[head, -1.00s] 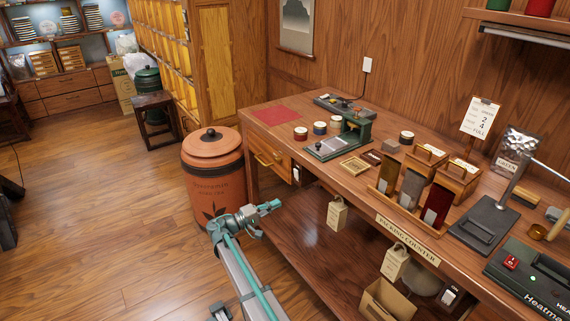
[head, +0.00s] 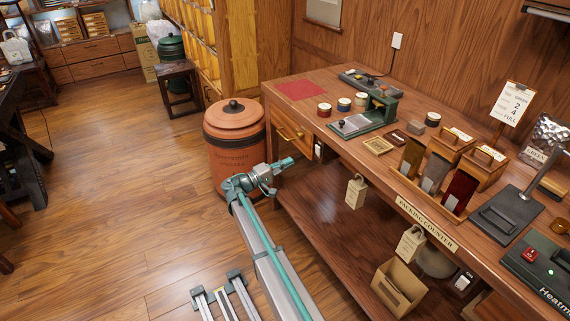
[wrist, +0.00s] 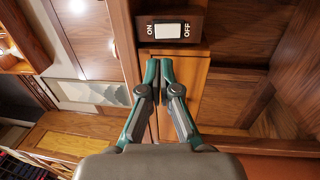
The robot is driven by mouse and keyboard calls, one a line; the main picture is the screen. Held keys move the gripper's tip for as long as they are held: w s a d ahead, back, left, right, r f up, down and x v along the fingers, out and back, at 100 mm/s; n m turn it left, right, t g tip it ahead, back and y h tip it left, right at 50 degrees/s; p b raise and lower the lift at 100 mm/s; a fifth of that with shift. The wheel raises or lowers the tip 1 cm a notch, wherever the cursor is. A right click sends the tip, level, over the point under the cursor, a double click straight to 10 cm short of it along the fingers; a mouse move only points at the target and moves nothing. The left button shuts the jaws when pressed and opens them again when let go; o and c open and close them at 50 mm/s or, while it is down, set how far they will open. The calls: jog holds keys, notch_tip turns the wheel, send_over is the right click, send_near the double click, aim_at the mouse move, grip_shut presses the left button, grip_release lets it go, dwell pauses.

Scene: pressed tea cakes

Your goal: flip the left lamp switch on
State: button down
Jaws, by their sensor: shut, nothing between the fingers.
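A lamp switch (wrist: 171,31) shows at the top of the wrist view, a pale rocker on a dark plate, with ON at its left and OFF at its right. I cannot tell which way the rocker is tipped. In the head view a small pale switch (head: 318,150) shows on the counter's left front, and another (head: 462,282) sits lower right under the counter. My gripper (head: 286,163) is beside the counter's left end; its shut, empty fingertips (wrist: 158,68) are below the switch in the wrist view, apart from it in the picture.
An orange lidded canister (head: 236,150) stands left of the counter, just behind my gripper in the head view. The packing counter (head: 345,155) carries tins, a scale and boxes. Paper tags (head: 355,193) hang from its front edge. The wooden floor (head: 120,200) at left is clear.

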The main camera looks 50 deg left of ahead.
aim_at(317, 148)
jog(key=p+x, duration=0.1)
jog(key=x, duration=0.9)
jog(key=shift+w+d+p, duration=0.1)
jog(key=shift+w+p, duration=0.2)
jog(key=shift+w, duration=0.05)
